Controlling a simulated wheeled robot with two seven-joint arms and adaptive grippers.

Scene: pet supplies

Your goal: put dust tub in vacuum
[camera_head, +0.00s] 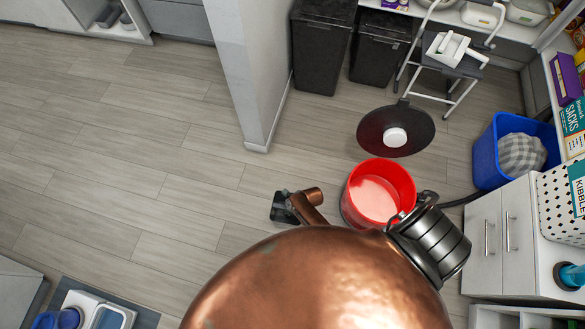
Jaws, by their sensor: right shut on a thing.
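A red round tub (362,215) stands upright on the floor right of centre, its inside pinkish; I take it to be the dust tub. My right gripper (400,217), dark metal, is at the tub's right near rim and shut on it; its fingers are small and partly hidden. A dark end piece on a copper link (282,206), left of the tub, appears to be my left gripper; its jaws are unclear. A black disc with a white round part (395,137) lies just behind the tub and may be part of the vacuum.
A dark hose (461,200) runs right of the tub. A blue bin (486,155) and white cabinet (482,255) stand at right. Black bins (318,50) and a step stool (455,65) are behind. A wall end (250,80) juts in.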

